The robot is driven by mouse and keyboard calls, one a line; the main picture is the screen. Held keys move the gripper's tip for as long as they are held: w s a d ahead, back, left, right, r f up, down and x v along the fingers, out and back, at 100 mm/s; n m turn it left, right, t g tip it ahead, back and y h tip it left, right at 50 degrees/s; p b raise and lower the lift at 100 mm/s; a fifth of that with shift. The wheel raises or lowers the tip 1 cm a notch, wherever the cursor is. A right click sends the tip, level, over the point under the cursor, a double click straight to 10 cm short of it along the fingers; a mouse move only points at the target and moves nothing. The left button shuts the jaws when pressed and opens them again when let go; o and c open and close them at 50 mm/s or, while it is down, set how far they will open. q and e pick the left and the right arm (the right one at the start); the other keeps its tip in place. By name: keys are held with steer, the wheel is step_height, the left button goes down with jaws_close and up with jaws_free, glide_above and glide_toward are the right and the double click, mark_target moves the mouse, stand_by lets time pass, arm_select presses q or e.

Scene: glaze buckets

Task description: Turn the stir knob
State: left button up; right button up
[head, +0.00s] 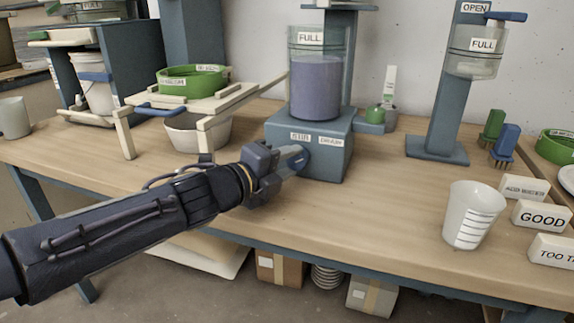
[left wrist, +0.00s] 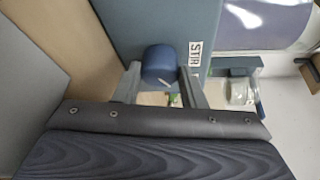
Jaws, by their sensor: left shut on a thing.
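The stir knob (left wrist: 159,64) is a round blue knob beside the STIR label (left wrist: 196,60) in the left wrist view. It sits on the front of the blue mixer base (head: 328,160), which carries a clear tank (head: 316,90) labelled FULL with grey-purple liquid. My left gripper (head: 300,158) reaches the left part of the base front. In the left wrist view its two fingers (left wrist: 160,85) stand on either side of the knob, shut on it. In the head view the gripper mostly hides the knob. My right gripper is not in view.
A white measuring cup (head: 472,215) and label blocks such as GOOD (head: 541,215) stand at the right. A blue stand (head: 440,110) holds another FULL container. A green sieve (head: 193,79) rests on a wooden rack at the left. The table front between is clear.

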arm_select(q)
steer(key=shift+d, duration=0.1)
steer(key=o, duration=1)
steer(key=shift+s, duration=0.1)
steer(key=shift+s+a+r, duration=0.15)
steer(key=shift+s+a, duration=0.1)
steer(key=shift+a, duration=0.15)
steer(key=p+v, duration=0.3)
steer(key=v, duration=0.3)
steer(key=shift+s+a, duration=0.25)
steer(key=shift+s, duration=0.1)
